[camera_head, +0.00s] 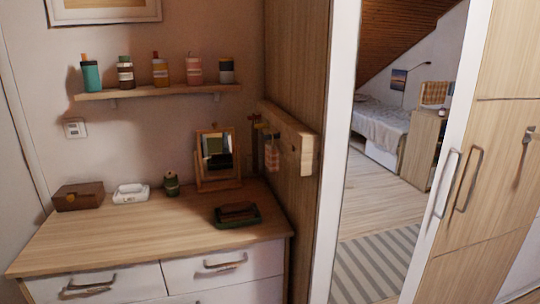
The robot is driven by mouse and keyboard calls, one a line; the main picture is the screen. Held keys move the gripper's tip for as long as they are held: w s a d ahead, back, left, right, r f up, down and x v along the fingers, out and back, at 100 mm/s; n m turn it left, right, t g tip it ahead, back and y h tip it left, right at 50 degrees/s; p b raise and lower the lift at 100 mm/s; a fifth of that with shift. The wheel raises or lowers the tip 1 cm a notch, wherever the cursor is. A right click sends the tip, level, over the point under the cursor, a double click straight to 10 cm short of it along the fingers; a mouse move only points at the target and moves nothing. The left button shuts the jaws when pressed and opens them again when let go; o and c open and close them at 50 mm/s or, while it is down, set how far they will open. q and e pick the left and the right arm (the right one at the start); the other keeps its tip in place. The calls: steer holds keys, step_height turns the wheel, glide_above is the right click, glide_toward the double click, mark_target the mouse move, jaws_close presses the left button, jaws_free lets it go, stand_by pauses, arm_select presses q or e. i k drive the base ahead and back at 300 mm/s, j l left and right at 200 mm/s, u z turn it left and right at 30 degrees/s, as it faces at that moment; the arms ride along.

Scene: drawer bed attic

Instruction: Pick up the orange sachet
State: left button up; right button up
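A small orange-pink sachet (272,157) hangs below a wooden hook rack (292,130) on the side panel to the right of the dresser. It looks patterned and hangs upright, clear above the dresser top. Its upper end is dark and too small to make out. Neither of my grippers shows in the head view.
The wooden dresser (150,245) holds a brown box (78,196), a white dish (131,194), a small dark jar (171,184), a framed mirror (218,160) and a dark green tray (237,217). A wall shelf (160,91) carries several bottles. A tall mirror (375,220) stands at right.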

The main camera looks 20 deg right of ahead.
mark_target(272, 153)
steer(key=i+j+z, duration=0.2)
steer(key=i+j, duration=0.15)
steer(key=j, duration=0.3)
steer(key=i+j+z, duration=0.1)
steer(key=j, duration=0.25)
steer(key=i+j+z, duration=0.15)
steer(key=j, duration=0.25)
steer(key=i, duration=0.1)
